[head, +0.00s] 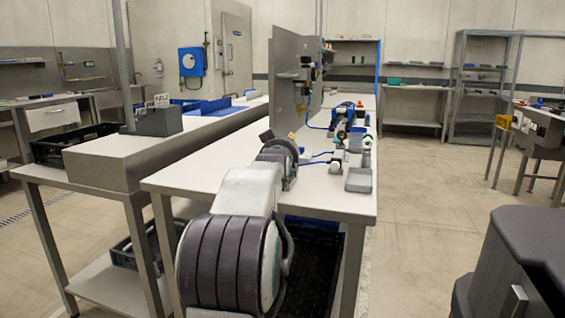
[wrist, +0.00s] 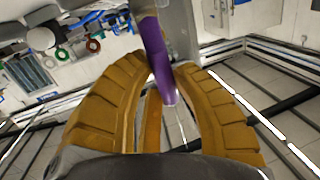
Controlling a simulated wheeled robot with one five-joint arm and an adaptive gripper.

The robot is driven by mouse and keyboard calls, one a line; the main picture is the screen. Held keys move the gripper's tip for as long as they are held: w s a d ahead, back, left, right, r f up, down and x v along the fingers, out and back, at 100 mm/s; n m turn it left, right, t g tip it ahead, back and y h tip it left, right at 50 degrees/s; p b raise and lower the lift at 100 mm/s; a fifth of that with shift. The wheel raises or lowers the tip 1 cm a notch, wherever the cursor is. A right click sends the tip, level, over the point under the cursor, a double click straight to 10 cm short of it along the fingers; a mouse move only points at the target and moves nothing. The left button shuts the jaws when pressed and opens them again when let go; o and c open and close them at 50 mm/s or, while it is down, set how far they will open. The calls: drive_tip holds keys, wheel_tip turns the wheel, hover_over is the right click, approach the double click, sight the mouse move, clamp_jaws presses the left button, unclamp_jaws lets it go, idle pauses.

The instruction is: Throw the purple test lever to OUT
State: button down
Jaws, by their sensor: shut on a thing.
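The purple test lever (wrist: 155,57) shows in the wrist view as a smooth purple bar coming down from the top, in front of a grey metal plate (wrist: 182,28). My gripper (wrist: 158,72) has its two ribbed yellow-brown fingers on either side of the lever, shut on it. The lever's lower end reaches in between the fingers. Its pivot and any OUT marking are out of sight, so I cannot tell its position. In the head view my arm covers the near part of the bench, and I cannot make out the lever there.
A long white bench (head: 200,178) runs away from me with an upright grey panel (head: 291,92) on it. Valves, blue hoses and a small grey bin (head: 358,181) stand on its right side.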

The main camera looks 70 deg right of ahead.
drive_tip(key=shift+a+h+b, duration=0.2)
drive_tip(key=shift+h+b, duration=0.2)
drive_tip(key=shift+b, duration=0.35)
drive_tip(key=shift+r, duration=0.1)
drive_tip(key=shift+a+r, duration=0.1)
drive_tip(key=c, duration=1)
unclamp_jaws()
drive_tip(key=shift+w, duration=0.1)
drive_tip(key=shift+a, duration=0.15)
drive_tip(key=a, duration=0.4)
drive_tip(key=s+a, duration=0.1)
drive_tip(key=a, duration=0.2)
drive_tip(key=s+a, duration=0.1)
drive_tip(key=a, duration=0.3)
drive_tip(key=shift+s+a, duration=0.2)
drive_tip(key=shift+a, duration=0.1)
drive_tip(key=shift+o, duration=0.4)
